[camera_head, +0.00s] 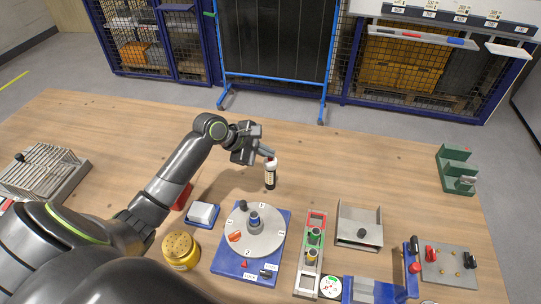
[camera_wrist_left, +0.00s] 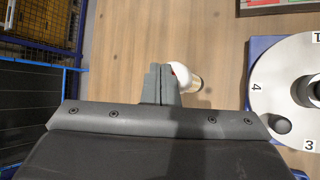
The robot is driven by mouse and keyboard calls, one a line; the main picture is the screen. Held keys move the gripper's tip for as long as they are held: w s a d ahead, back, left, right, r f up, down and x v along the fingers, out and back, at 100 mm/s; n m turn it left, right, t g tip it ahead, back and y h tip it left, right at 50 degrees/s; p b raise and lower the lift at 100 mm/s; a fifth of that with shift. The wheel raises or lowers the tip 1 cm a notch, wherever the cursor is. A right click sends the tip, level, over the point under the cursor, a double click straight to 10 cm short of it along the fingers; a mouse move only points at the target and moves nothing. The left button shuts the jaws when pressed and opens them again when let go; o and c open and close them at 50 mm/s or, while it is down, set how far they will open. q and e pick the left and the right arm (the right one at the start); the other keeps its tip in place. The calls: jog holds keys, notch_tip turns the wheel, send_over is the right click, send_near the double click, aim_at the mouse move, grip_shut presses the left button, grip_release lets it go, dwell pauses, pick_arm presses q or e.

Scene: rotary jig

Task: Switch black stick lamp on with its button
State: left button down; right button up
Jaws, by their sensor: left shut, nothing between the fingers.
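The black stick lamp (camera_head: 270,178) stands upright on the wooden table, behind the round dial fixture. Whether the lamp is lit is unclear. My right gripper is not in view.
In front of the lamp is a blue-based fixture (camera_head: 226,262) with a numbered grey disc (camera_head: 270,239). A yellow round pot (camera_head: 180,258) and a small white block (camera_head: 201,212) sit to its left.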

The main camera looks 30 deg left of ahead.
pick_arm(q)
jog(key=shift+f, duration=0.2)
dwell(0.5)
jog(key=shift+r, duration=0.1)
jog(key=shift+r+p, duration=0.5)
jog(key=shift+p, duration=0.8)
notch_tip(320, 180, up, 5)
jog(key=p, duration=0.6)
jog(key=shift+f, duration=0.2)
jog(key=shift+r+p, duration=0.75)
jog(key=shift+p, duration=0.05)
